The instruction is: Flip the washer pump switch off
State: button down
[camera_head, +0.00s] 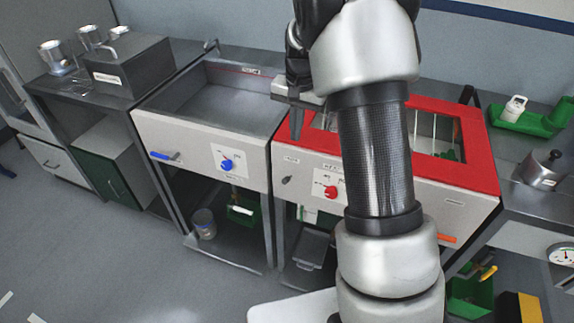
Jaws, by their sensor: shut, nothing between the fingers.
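A small dark toggle switch (287,179) sits on the pale front panel of the red-topped machine (472,178), left of a red knob (331,192). Its label is too small to read, so I cannot tell for sure that it is the washer pump switch, nor which way it is set. My gripper (297,134) is shut and empty, fingers pointing down, above the toggle near the machine's top left edge. It looks apart from the toggle. My arm hides the middle of the machine.
Left of it stands an open steel sink (215,95) with a blue knob (227,165) and a blue handle (165,156). An orange handle (446,239) is at the red-topped machine's lower right. A grey box (130,70) stands at far left. The floor in front is clear.

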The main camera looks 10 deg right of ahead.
aim_at(294, 157)
jog(key=shift+f, duration=0.1)
jog(key=f, duration=1)
jog(key=shift+w+a+f+b, duration=0.1)
jog(key=shift+w+f+b, duration=0.05)
jog(key=shift+w+b, duration=0.2)
jog(key=shift+s+a+f, duration=0.25)
jog(key=shift+a+f, duration=0.1)
jog(key=shift+f, duration=0.1)
jog(key=shift+s+a+f, duration=0.2)
jog(key=shift+a+f, duration=0.1)
jog(key=shift+f, duration=0.15)
jog(key=shift+s+a+f, duration=0.15)
jog(key=shift+a+f, duration=0.1)
jog(key=shift+f, duration=0.25)
jog(key=shift+f, duration=0.15)
